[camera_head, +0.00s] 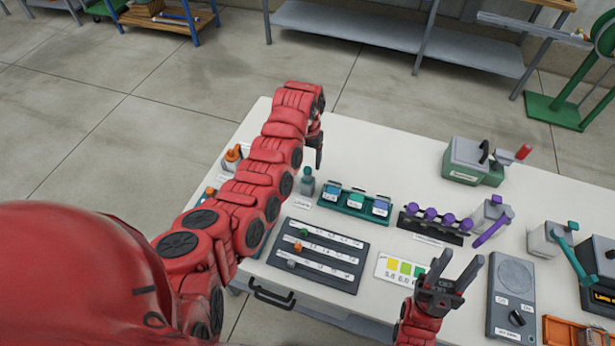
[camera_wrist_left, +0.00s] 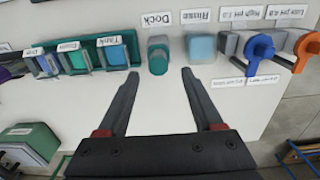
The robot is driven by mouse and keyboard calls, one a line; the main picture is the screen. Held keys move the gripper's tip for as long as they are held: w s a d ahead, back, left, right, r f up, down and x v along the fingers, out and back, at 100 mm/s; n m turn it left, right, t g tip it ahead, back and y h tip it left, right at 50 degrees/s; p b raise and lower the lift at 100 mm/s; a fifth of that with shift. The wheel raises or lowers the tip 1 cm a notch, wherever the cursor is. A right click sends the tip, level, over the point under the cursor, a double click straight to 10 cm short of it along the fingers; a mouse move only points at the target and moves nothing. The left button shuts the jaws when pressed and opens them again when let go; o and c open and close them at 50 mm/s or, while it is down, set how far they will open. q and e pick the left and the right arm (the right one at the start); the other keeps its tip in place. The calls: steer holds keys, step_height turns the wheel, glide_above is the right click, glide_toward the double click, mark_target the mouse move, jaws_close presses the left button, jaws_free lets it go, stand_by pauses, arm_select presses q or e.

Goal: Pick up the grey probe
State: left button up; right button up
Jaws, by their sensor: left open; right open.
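A short grey-green cylinder stands by the label "Dock" in the left wrist view (camera_wrist_left: 157,55); it also shows in the head view (camera_head: 307,182). It looks like the grey probe in its dock, seen from above, but I cannot tell the two apart. My left gripper (camera_head: 318,150) hangs over the table's far side, fingers down. In the left wrist view its fingers (camera_wrist_left: 157,82) are spread and empty, with the cylinder beyond and between their tips, apart from them. My right gripper (camera_head: 455,272) is open and empty near the table's front, fingers pointing up.
Beside the dock are a teal rack of labelled cups (camera_head: 354,202) and a pale blue Rinse container (camera_wrist_left: 201,47).

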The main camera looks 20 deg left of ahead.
mark_target(308, 169)
arm_select(q)
steer(key=shift+s+f+p, duration=0.1)
steer(key=shift+f+p, duration=0.15)
steer(key=shift+p, duration=0.15)
step_height(308, 169, down, 3)
steer(key=shift+s+d+p, duration=0.1)
steer(key=shift+p, duration=0.55)
steer(key=shift+f, duration=0.8)
jaws_close()
